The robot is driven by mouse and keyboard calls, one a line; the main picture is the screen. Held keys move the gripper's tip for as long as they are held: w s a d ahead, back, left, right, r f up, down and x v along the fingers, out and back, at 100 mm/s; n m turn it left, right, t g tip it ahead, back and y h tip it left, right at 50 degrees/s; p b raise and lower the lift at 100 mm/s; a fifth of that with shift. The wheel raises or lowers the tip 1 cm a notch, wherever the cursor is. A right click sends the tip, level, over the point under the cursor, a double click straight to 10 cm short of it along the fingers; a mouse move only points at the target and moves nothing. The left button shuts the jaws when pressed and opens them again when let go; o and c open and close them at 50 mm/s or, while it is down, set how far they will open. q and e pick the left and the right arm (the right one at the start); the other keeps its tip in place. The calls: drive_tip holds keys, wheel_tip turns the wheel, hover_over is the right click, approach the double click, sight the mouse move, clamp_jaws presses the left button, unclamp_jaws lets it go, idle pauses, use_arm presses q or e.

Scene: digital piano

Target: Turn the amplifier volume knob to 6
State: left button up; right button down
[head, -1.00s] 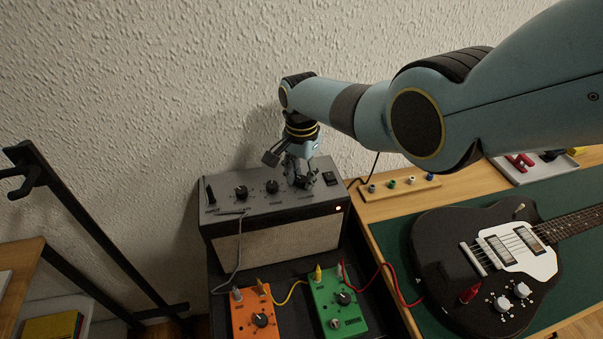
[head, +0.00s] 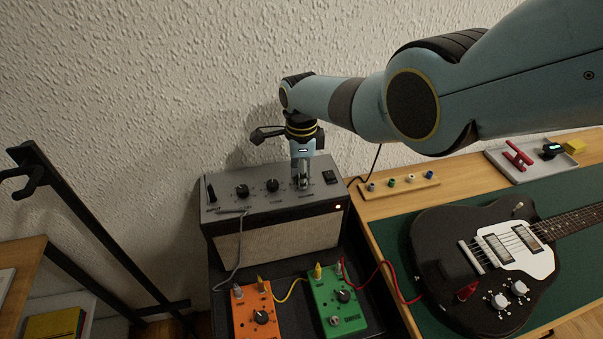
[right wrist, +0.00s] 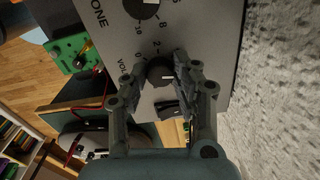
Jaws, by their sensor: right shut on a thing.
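The grey amplifier (head: 275,210) stands at the back, its top panel carrying a row of black knobs. The volume knob (right wrist: 160,73) shows in the right wrist view between the fingers of my right gripper (right wrist: 160,70). Its white pointer mark points right in that picture; "VOL" and the numbers 0 and 2 can be read beside it, the other numbers being hidden. My right gripper (head: 302,184) is shut on the knob, pointing down at the panel, and covers the knob in the head view. My left gripper is not in view.
The tone knob (head: 272,186) and another knob (head: 242,191) sit left of my gripper. A power switch (head: 329,177) is close on its right. Orange (head: 255,311) and green (head: 337,302) pedals stand in front, with cables. A black guitar (head: 450,260) lies at the right.

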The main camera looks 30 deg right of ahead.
drive_tip(key=shift+w+m, duration=0.1)
drive_tip(key=shift+m, duration=0.5)
drive_tip(key=c, duration=1)
unclamp_jaws()
wheel_tip(320, 180, up, 12)
